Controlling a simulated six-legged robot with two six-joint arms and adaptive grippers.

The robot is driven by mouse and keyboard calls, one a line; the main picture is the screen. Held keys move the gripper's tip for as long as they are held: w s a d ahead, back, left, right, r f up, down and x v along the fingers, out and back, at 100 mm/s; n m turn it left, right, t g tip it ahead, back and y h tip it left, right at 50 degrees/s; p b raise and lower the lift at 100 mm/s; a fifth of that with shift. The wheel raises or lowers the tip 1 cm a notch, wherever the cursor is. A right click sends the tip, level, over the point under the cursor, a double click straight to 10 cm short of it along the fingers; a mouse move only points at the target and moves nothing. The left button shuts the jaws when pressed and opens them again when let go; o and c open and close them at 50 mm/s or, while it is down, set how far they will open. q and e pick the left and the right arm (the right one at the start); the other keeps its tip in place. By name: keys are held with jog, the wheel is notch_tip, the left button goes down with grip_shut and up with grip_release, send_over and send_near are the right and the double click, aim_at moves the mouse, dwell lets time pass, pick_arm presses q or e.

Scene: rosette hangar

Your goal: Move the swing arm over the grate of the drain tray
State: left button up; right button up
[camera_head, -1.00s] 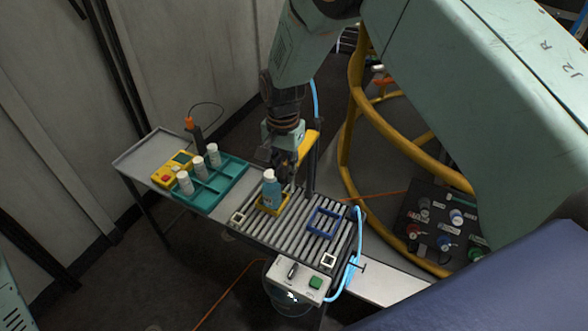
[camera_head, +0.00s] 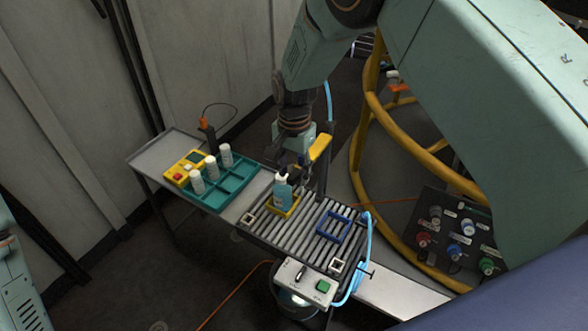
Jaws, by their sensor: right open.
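The drain tray's grate (camera_head: 307,222) has grey bars and lies on the near half of a narrow bench. The swing arm (camera_head: 320,147) is a short yellow piece high on a dark post (camera_head: 324,178) at the tray's far edge. My right gripper (camera_head: 293,166) points down from above, left of the yellow piece, and its jaws are open. I cannot tell whether the gripper touches the swing arm. My left gripper is not in view.
A blue square frame (camera_head: 333,228) sits on the grate. A control box (camera_head: 305,285) with a green button is at the tray's near end. A teal rack (camera_head: 233,187) with white bottles and a yellow device (camera_head: 185,166) are to the left. A yellow rail (camera_head: 365,150) curves behind.

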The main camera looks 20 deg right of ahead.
notch_tip(320, 180, up, 12)
dwell(0.6)
jog(key=s+d+f+n, duration=0.2)
jog(key=s+f, duration=0.6)
jog(key=f, duration=0.2)
jog(key=s+d+f+n, duration=0.2)
jog(key=s+f+n, duration=0.1)
jog(key=s+f, duration=0.65)
jog(key=s+f+n, duration=0.2)
jog(key=s, duration=0.8)
jog(key=s+f+n, duration=0.2)
jog(key=s+f, duration=0.1)
jog(key=s, duration=0.7)
notch_tip(320, 180, down, 12)
jog(key=b, duration=1.2)
jog(key=shift+w+d+r+n, duration=0.15)
jog(key=shift+d+n, duration=0.1)
jog(key=shift+n, duration=0.05)
